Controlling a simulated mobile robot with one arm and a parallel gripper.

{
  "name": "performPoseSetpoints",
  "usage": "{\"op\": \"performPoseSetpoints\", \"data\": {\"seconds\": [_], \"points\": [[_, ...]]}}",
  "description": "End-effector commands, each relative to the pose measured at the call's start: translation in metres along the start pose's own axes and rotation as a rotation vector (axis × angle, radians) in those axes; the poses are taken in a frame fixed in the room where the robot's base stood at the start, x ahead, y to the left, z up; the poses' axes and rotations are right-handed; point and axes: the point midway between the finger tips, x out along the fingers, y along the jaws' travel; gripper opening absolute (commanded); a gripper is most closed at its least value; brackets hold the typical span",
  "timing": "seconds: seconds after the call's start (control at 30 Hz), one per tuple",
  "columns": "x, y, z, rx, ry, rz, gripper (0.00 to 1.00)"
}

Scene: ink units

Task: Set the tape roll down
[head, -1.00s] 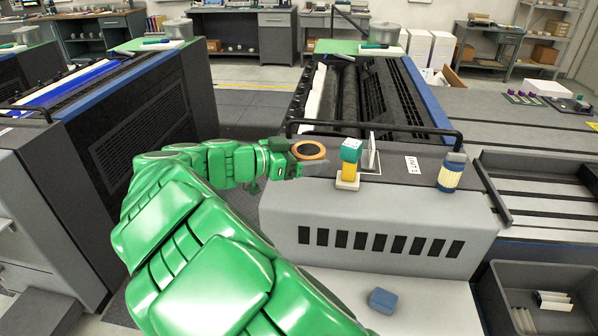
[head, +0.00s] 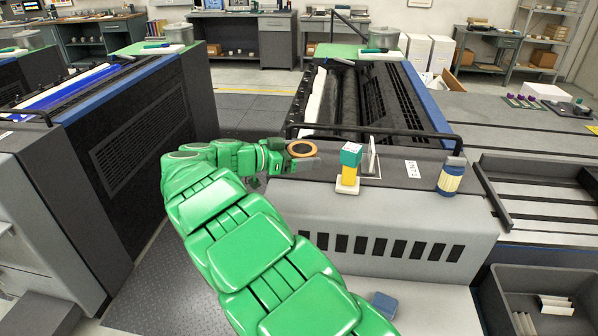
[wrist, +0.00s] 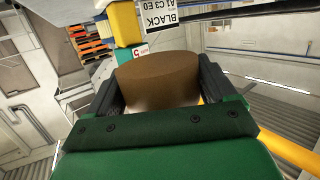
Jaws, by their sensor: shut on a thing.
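The tape roll (head: 302,148) is a tan-brown ring with a dark centre, seen near the left end of the grey press's top. It lies about flat in the head view. My gripper (head: 288,160) is shut on it from the left. In the wrist view the brown side of the tape roll (wrist: 158,82) fills the space between the two dark fingers. I cannot tell whether the roll touches the press top (head: 400,187) or hangs just above it.
A yellow block with a teal top (head: 349,163) stands on a white base right of the roll, before an upright plate (head: 371,160). A black rail (head: 440,132) runs behind.

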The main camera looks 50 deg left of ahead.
Motion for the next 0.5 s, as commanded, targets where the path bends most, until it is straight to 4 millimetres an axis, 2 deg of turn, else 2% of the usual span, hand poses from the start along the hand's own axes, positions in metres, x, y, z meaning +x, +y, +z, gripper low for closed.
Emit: {"op": "performPoseSetpoints", "data": {"seconds": [0.3,0.5], "points": [[0.011,-0.022,0.029,-0.004,-0.002,-0.001,0.51],[0.017,-0.034,0.041,0.001,-0.001,-0.002,0.51]]}}
